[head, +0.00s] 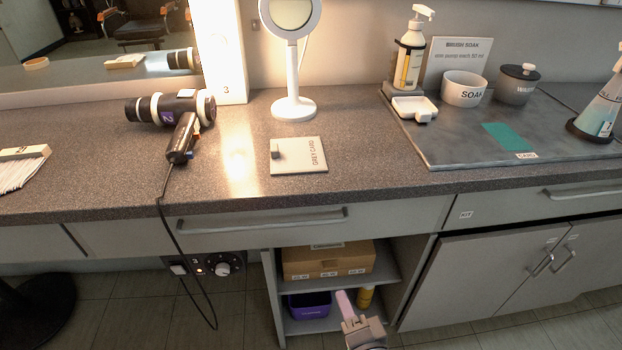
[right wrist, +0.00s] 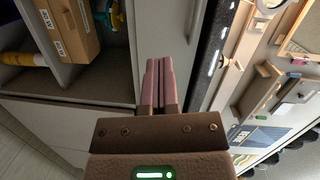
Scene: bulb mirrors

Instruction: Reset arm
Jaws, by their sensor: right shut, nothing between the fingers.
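My right gripper (head: 347,305) is low in the head view, in front of the open shelf below the counter. Its two pink fingers are together with nothing between them; they also show in the right wrist view (right wrist: 157,66), pointing at the grey cabinet front. My left gripper is not in the head view.
The open shelf holds a cardboard box (head: 328,262) and a purple bin (head: 309,306).

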